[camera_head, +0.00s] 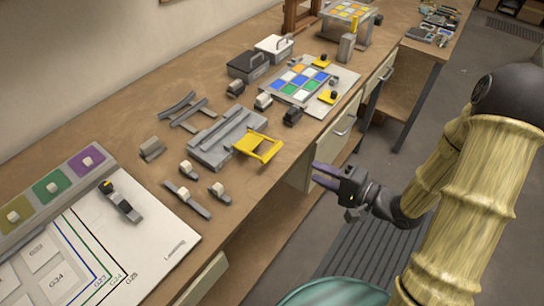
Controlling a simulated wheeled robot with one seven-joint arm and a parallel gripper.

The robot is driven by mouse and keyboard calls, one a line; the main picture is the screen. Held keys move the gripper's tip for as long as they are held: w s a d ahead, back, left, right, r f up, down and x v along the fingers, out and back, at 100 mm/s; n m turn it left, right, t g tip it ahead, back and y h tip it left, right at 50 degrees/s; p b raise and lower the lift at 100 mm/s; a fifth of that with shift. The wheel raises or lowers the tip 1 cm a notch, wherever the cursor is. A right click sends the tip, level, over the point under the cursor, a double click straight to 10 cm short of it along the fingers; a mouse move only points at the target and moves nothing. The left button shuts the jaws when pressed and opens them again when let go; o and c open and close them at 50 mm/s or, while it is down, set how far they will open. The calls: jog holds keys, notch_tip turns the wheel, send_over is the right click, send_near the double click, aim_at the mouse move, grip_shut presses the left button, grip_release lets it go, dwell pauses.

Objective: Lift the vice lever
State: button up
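The vice (218,140) is a grey block with a raised ridge, lying on the wooden workbench near the middle of the view. A yellow U-shaped lever (264,150) sits at its right end, by the bench's front edge. It looks low and slightly tilted. My gripper (316,173) is in front of the bench edge, to the right of and apart from the lever. Its two dark fingers point left with a gap between them, and nothing shows between them. Nothing hides the lever.
Small clamps (186,168) lie left of the vice. Grey rails (187,112) lie behind it. A coloured glass panel (300,80) with yellow clamps lies to its right. A white board (150,225) fills the near left. Drawers (340,130) line the bench front.

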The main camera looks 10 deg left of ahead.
aim_at(272, 150)
jog(key=b+x, duration=0.1)
jog(key=x, duration=1.4)
jog(key=shift+w+a, duration=0.1)
jog(key=shift+a, duration=0.2)
grip_shut()
